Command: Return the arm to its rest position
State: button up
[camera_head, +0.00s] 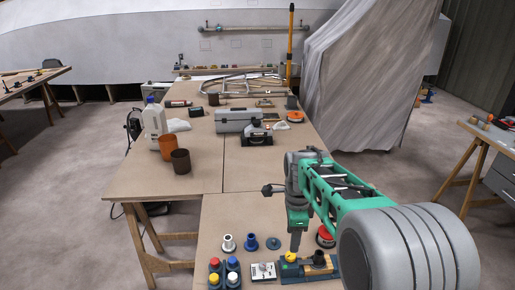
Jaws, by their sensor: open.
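My arm, in green and grey, reaches in from the lower right over the near end of the workbench. My gripper (295,244) points down with its dark fingers just above a yellow round piece (290,257). The yellow piece sits on a blue and wood fixture (322,269) that also bears a dark knob (318,258). I see nothing held in the gripper; its fingers are seen nearly edge-on, and whether they touch the yellow piece is unclear.
Left of the fixture stand a white-topped plate (263,271) and several colored pegs (224,272). A red spool (326,237) is close behind the fixture. Bare bench (205,181) lies between.

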jog(key=n, duration=0.3)
jog(key=shift+w, duration=0.25)
jog(key=n, duration=0.2)
jog(key=f+n, duration=0.1)
jog(key=shift+s+n, duration=0.25)
jog(key=shift+n, duration=0.15)
jog(key=s+f+n, duration=0.4)
jog(key=s+n, duration=0.7)
jog(key=s+r+n+t, duration=0.1)
jog(key=s+r+t, duration=0.2)
jog(key=r, duration=0.6)
jog(key=shift+s+r, duration=0.4)
jog(key=shift+s, duration=0.35)
